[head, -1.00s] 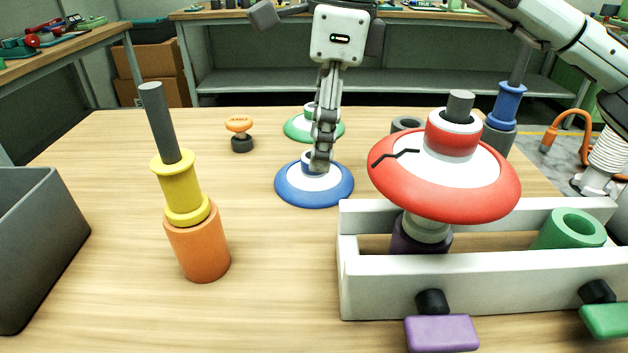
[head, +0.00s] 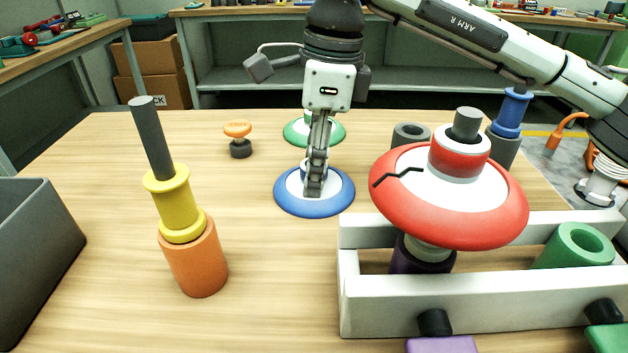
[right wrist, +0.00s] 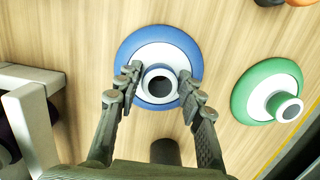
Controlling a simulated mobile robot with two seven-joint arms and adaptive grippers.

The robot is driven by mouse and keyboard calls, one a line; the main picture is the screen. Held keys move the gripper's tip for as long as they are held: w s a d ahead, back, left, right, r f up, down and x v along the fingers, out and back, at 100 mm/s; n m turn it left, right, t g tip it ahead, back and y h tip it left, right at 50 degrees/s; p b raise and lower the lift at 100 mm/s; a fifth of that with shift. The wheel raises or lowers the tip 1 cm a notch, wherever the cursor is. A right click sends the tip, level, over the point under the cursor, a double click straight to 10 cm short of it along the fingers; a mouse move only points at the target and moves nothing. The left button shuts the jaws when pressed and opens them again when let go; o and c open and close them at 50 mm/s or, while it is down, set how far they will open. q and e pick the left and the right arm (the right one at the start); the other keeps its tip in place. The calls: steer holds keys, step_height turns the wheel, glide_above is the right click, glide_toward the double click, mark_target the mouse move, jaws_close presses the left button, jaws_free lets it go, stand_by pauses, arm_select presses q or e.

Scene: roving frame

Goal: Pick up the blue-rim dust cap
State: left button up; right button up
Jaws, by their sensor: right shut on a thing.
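The blue-rim dust cap (head: 300,210) lies flat on the wooden table, with a white face and a raised hub in the middle. It also shows in the right wrist view (right wrist: 128,48), where the hub has a dark round hole. My right gripper (head: 314,188) comes down from above and is shut on the cap's hub. In the right wrist view its fingers (right wrist: 159,78) stand on either side of the hub. The cap appears to rest on the table. My left gripper is not in view.
A red-rim cap (head: 395,218) with a black crack line stands above a white rack (head: 480,302) at right. A green-rim cap (head: 334,135) lies just behind. An orange knob (head: 237,129), a yellow spool (head: 176,208) on an orange cylinder (head: 195,265) and a grey bin (head: 35,240) stand left.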

steer(key=shift+c, duration=1.3)
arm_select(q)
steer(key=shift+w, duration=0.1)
arm_select(e)
steer(key=shift+r, duration=0.1)
